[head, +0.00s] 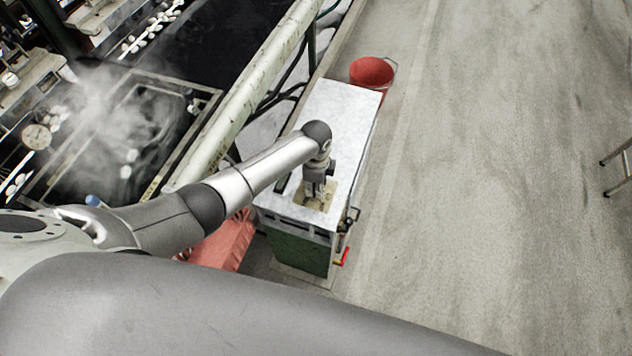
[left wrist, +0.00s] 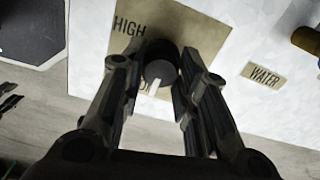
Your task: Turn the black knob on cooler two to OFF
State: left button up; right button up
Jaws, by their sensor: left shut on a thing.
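The cooler (head: 345,112) is a box with a pale top and a green front. On its top is a tan dial plate (head: 328,196), which also shows in the left wrist view (left wrist: 205,32) with the word HIGH and other lettering partly hidden. The black knob (left wrist: 160,66) sits on this plate, with a pale pointer mark toward the bottom of the picture. My left gripper (head: 315,192) points down over the plate, its fingers shut on the knob from both sides. The cooler's number is not readable. My right gripper is not in view.
A red bucket (head: 371,73) stands behind the cooler. A WATER label (left wrist: 264,75) is beside the dial plate. A red-handled valve (head: 342,258) is at the front right corner. Steaming basins (head: 130,130) and a pale rail lie left.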

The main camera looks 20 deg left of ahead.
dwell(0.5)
pick_arm(q)
jog(key=o, duration=1)
notch_tip(320, 180, up, 12)
jog(key=shift+r, duration=0.1)
jog(key=shift+s, duration=0.1)
dwell(0.4)
